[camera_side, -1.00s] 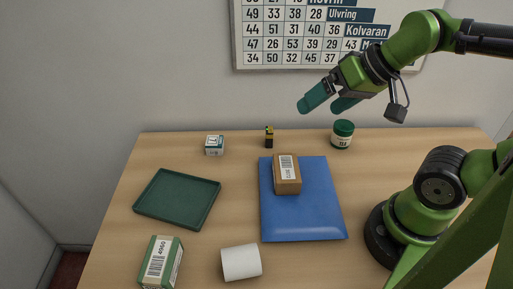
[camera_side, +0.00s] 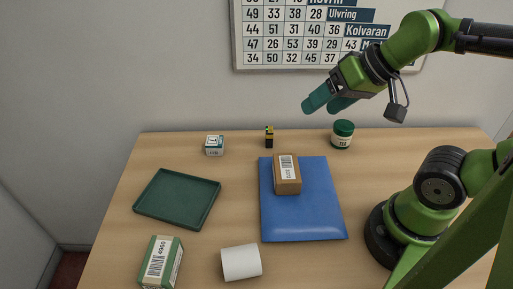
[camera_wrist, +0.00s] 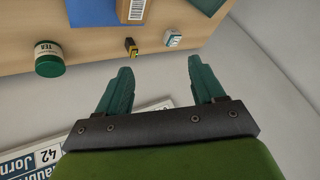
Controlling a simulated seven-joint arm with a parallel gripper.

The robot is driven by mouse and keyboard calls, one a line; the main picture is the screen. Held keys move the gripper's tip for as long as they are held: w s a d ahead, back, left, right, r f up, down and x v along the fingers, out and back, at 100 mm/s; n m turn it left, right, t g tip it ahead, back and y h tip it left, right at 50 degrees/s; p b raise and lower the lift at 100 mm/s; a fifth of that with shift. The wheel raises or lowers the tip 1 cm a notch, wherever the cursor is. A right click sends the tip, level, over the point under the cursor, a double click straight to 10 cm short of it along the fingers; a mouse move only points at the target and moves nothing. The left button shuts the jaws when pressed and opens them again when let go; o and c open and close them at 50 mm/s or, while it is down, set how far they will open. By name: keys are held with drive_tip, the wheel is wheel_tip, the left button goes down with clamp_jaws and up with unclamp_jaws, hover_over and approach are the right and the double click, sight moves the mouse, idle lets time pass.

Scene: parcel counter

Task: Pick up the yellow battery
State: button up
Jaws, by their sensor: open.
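The yellow battery (camera_side: 269,137) is small, with a yellow upper part and a dark body. It stands upright near the back edge of the table. In the wrist view the battery (camera_wrist: 131,47) shows beyond my fingertips, between their lines. My gripper (camera_side: 325,103) is open and empty, in the air above and to the right of the battery, well apart from it. In the wrist view both teal fingers of my gripper (camera_wrist: 160,66) are spread, with nothing between them.
A green-lidded tea jar (camera_side: 342,134) and a small white box (camera_side: 214,146) flank the battery. A brown box (camera_side: 287,174) lies on a blue mailer (camera_side: 305,222). A green tray (camera_side: 176,172), a green-white carton (camera_side: 161,262) and a white roll (camera_side: 241,263) are nearer.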

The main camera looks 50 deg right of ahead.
drive_tip(key=n+g+h, duration=0.2)
drive_tip(key=n+g, duration=0.5)
drive_tip(key=n, duration=0.6)
hover_over(270, 129)
wheel_tip(270, 129, down, 7)
drive_tip(key=f, duration=1)
drive_tip(key=shift+s+a+f, duration=0.15)
drive_tip(key=shift+s+f, duration=0.05)
drive_tip(key=shift+f, duration=0.05)
drive_tip(key=shift+w+f, duration=0.2)
drive_tip(key=shift+f, duration=2.7)
drive_tip(key=c, duration=1.1)
drive_tip(key=shift+r, duration=0.1)
